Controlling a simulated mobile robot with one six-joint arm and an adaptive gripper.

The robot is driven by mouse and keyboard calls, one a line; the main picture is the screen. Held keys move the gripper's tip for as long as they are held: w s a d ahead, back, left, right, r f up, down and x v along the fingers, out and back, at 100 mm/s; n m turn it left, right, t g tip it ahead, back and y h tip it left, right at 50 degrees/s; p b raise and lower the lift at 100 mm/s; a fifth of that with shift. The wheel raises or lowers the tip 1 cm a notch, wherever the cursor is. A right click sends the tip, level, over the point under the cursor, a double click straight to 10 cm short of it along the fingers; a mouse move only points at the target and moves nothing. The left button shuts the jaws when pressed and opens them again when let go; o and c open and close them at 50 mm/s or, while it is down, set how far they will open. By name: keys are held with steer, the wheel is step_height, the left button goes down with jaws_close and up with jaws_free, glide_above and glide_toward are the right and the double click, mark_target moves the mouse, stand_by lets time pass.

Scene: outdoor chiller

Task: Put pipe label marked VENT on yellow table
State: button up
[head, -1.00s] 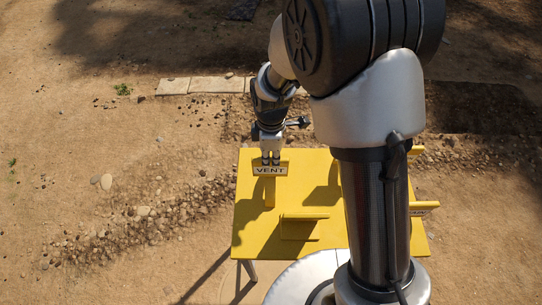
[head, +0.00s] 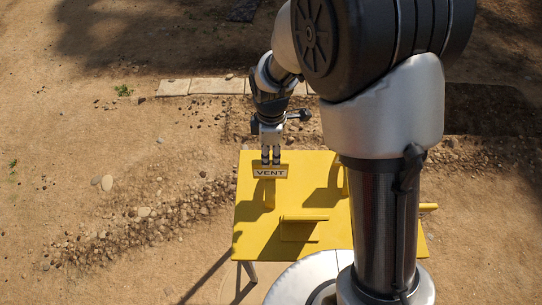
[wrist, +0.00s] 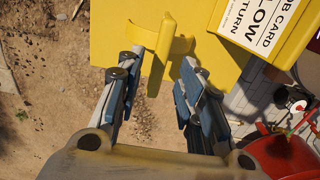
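The VENT pipe label (head: 270,171), a yellow plate with dark letters on a pale strip, faces the head camera near the far left corner of the yellow table (head: 252,240). A yellow upright shows below it. My gripper (head: 271,158) points down right at the label's top edge. In the wrist view the two fingers of my gripper (wrist: 160,72) are apart. A yellow curved piece with a narrow stem (wrist: 163,38) lies at and between the fingertips; I see no finger closed on it. Its lettering does not show there, and contact is unclear.
A low yellow stand (head: 305,218) and a taller upright (head: 346,181) stand on the table; my arm hides the table's right part. In the wrist view a yellow job card box (wrist: 265,25) is at upper right and a red object (wrist: 285,155) at lower right. Bare ground surrounds the table.

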step_height(320, 180, up, 8)
steer(key=p, duration=0.1)
steer(key=shift+r+p, duration=0.25)
steer(key=shift+p, duration=0.05)
steer(key=s+d+r+m+t, duration=0.2)
steer(key=s+d+r+m, duration=0.55)
steer(key=r, duration=0.45)
steer(key=s+d+r+m+t, duration=0.1)
steer(key=s+d+m, duration=0.1)
steer(key=s+m, duration=0.3)
steer(key=s+d+r+m+t, duration=0.1)
steer(key=s+d+r+m, duration=0.1)
steer(key=s+m, duration=0.3)
steer(key=shift+s+d+t, duration=0.3)
steer(key=shift+s+d, duration=0.45)
steer(key=shift+s, duration=0.35)
